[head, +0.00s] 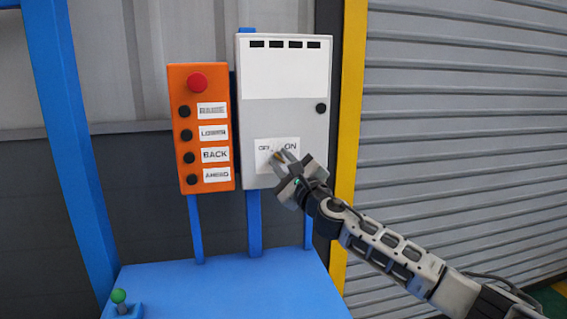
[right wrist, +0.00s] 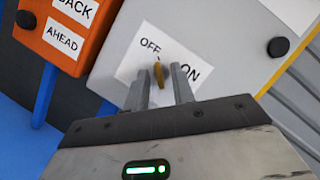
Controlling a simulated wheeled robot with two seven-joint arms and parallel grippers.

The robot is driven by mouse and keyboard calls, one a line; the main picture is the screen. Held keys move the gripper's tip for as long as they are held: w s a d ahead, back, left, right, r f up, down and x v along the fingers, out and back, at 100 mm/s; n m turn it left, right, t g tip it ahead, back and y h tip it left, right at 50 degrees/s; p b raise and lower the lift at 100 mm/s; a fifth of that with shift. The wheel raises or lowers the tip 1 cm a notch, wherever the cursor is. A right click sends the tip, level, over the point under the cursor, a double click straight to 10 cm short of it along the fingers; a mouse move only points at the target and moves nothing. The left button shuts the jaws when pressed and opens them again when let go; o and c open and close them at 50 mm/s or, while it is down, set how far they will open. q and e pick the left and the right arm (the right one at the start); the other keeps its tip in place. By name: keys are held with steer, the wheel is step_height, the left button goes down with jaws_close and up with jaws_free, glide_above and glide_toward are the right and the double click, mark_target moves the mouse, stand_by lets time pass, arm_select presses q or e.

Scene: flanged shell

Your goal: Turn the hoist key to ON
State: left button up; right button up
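The hoist key (right wrist: 159,73) is a small brass-coloured key at the OFF/ON label plate (right wrist: 128,68) on the grey control box (head: 258,115). In the right wrist view it stands between the two fingertips, pointing between the OFF and ON words. My right gripper (head: 283,156) reaches the label plate from the lower right in the head view. In the right wrist view the fingers of my right gripper (right wrist: 160,85) are apart, one on each side of the key, with gaps showing. The key is mostly hidden in the head view. My left gripper is not in view.
An orange button box (head: 205,178) with a red button (head: 196,83) and several black buttons stands left of the grey box. A blue table (head: 230,285) lies below with a green-topped lever (head: 118,296). A yellow post (head: 350,110) and a roller shutter (head: 460,130) stand right.

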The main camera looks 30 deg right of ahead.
jaws_close()
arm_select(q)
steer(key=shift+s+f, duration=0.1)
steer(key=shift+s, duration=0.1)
